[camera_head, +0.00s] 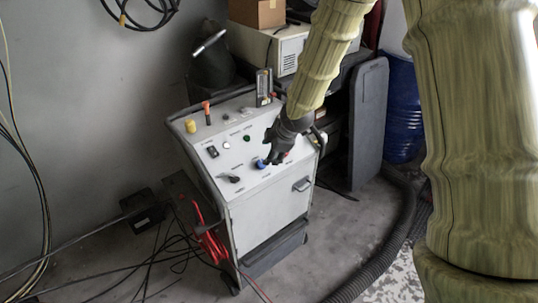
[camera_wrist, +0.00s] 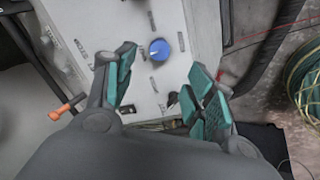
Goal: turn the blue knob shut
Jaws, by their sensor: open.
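The blue knob (camera_wrist: 159,49) is round, with a pale pointer line on its face, and stands on the light grey control panel (camera_wrist: 90,22). In the head view the knob (camera_head: 261,164) is on the panel's lower middle, close by my gripper (camera_head: 271,158). In the wrist view my gripper (camera_wrist: 160,78) is open, with teal finger pads apart. The knob shows beyond and between the fingertips, and nothing is held. I cannot tell the exact gap between fingertips and knob.
Red cables (camera_head: 212,243) hang at the cart's left. A thick black hose (camera_head: 385,250) lies on the floor at right.

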